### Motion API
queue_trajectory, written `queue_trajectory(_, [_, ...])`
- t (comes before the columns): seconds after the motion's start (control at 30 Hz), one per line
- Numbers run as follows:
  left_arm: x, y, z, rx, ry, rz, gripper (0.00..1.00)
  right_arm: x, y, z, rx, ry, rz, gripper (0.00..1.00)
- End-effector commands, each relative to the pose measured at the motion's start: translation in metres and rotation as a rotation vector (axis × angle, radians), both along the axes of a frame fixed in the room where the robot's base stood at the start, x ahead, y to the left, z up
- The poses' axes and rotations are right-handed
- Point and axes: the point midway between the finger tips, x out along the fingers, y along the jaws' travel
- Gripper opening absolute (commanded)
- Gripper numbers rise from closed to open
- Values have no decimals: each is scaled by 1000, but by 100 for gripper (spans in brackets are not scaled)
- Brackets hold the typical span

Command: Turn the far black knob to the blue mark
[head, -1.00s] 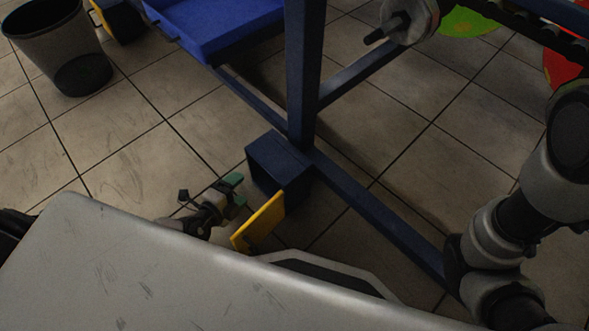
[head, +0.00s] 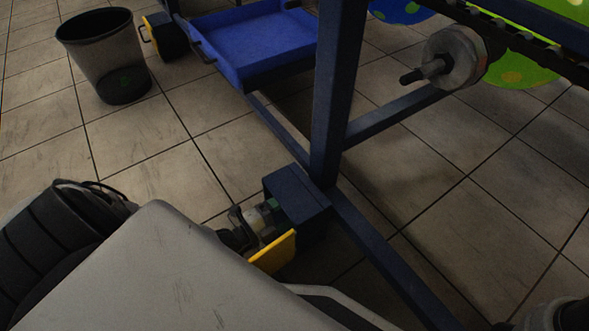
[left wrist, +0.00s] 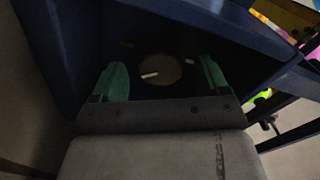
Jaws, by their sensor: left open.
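A dark blue box (head: 297,192) sits low on the machine frame, its yellow door (head: 273,252) swung open. My left gripper (head: 272,212) reaches to its mouth. In the left wrist view, the box interior (left wrist: 100,25) is very dark. One round dark knob (left wrist: 168,68) with a pale pointer line shows deep inside. The green fingertips of my left gripper (left wrist: 162,66) are open, one either side of the knob in the picture; I see no contact. A faint orange mark (left wrist: 127,44) lies up and left of the knob. I cannot make out a blue mark or a second knob.
The blue frame post (head: 338,95) rises beside the box, and a low beam (head: 390,255) runs toward the lower right. A blue tray (head: 250,45) and a black bin (head: 110,60) are farther back. A metal roller end (head: 455,57) juts out at upper right. The floor at left is open.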

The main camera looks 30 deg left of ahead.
Motion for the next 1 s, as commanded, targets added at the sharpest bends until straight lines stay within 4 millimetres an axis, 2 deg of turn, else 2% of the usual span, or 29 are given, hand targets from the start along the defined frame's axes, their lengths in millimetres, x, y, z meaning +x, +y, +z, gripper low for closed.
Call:
queue_trajectory(0.03, [8,-3,-2,-2,-3,2,76,0,0,-6,0,0,0,0])
queue_trajectory(0.2, [22,-8,-1,1,-1,1,76,0,0,-11,0,0,0,0])
queue_trajectory(0.53, [25,-10,0,0,1,2,76,0,0,-11,0,0,1,0])
queue_trajectory(0.87, [25,-10,0,0,1,2,26,0,0,-11,0,0,1,0])
queue_trajectory(1.0, [25,-10,0,4,0,1,26,0,0,-11,-1,1,1,0])
